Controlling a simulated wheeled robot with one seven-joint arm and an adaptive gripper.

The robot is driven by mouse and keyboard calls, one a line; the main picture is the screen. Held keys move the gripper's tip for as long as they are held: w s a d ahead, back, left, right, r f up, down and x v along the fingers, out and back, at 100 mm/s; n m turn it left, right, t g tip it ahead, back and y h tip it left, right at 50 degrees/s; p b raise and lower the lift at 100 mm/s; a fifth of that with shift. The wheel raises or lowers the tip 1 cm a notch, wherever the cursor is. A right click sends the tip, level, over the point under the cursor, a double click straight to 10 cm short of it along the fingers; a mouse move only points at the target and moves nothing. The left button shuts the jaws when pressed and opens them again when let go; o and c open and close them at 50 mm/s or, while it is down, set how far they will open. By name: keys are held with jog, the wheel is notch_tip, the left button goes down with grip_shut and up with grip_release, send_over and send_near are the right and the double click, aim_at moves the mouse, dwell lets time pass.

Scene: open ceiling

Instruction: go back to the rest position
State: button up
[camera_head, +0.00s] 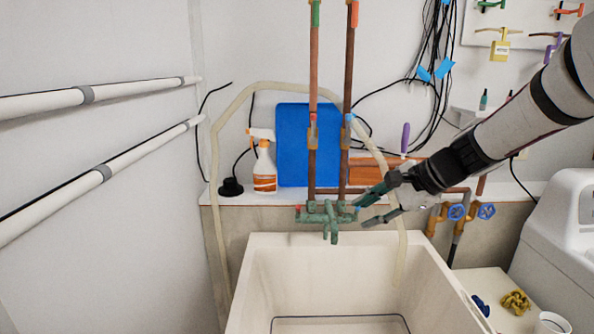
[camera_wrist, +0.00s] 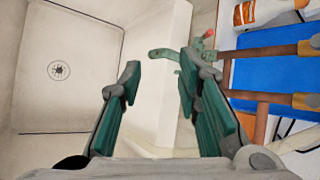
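My gripper (camera_head: 362,208) is at the end of my arm, which reaches in from the right in the head view. It hangs above the back right part of the white sink (camera_head: 262,258), close to the green faucet (camera_head: 331,222). In the wrist view my gripper (camera_wrist: 158,82) has its two green fingers spread wide apart, with nothing between them. The faucet (camera_wrist: 165,54) shows just past the right fingertip there; whether they touch I cannot tell. The sink basin with its drain (camera_wrist: 60,70) lies to the left in that view.
Behind the sink, a ledge holds a spray bottle (camera_head: 264,165), a blue board (camera_head: 296,145) and a purple-handled tool (camera_head: 405,138). Copper pipes (camera_head: 347,90) rise from the faucet. Blue valves (camera_head: 486,211) and a white machine (camera_head: 560,240) stand at right. The sink's inside is clear.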

jog(key=s+a+r+n+g+h, duration=0.15)
jog(key=s+n, duration=0.25)
jog(key=s, duration=0.6)
jog(key=s+a+r+n+g+h, duration=0.15)
jog(key=s+n, duration=0.25)
jog(key=s, duration=0.5)
jog(key=s+d+f+n+t+h+p, duration=0.1)
jog(key=s+d+n+h, duration=0.3)
jog(key=s, duration=1.1)
jog(key=shift+d+n, duration=1)
jog(key=shift+d, duration=0.15)
jog(key=shift+f, duration=0.1)
